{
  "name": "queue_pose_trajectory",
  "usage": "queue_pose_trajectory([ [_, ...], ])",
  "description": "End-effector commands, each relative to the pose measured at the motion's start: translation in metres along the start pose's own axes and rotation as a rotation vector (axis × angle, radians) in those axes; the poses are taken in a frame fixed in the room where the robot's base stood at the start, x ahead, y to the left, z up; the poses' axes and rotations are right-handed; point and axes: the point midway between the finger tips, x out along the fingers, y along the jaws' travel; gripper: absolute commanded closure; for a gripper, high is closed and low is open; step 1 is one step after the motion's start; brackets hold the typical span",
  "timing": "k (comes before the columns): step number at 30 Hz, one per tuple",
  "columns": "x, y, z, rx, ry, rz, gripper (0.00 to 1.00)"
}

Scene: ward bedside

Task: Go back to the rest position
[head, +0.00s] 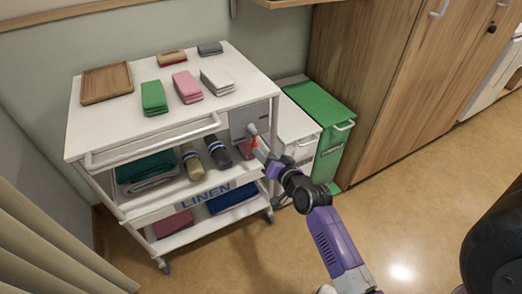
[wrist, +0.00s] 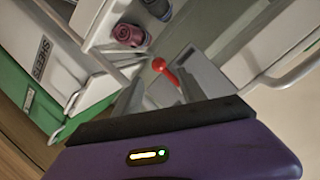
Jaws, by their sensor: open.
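My gripper (head: 262,152) is at the right front corner of the white linen cart (head: 150,127), just below its top. It is open, and I see nothing held in it. A small red lever (head: 252,134) stands right by the fingertips in the head view. In the wrist view the red lever (wrist: 165,72) has a round knob and sits at a grey panel, with a gap between it and the dark edge of my purple hand. I cannot tell whether a finger touches it.
Folded cloths (head: 187,87) and a wooden tray (head: 106,82) lie on the cart top. A white bin (head: 297,128) and a green bin (head: 325,115) stand close to my forearm. A wooden cabinet (head: 385,70) is behind.

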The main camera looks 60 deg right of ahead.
Motion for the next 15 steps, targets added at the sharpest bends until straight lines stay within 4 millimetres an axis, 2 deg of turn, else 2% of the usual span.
queue_pose_trajectory([
  [4, -0.0074, -0.0003, -0.0004, -0.001, 0.000, 0.000, 0.52],
  [15, -0.0074, -0.0003, -0.0003, -0.001, 0.001, 0.000, 0.52],
])
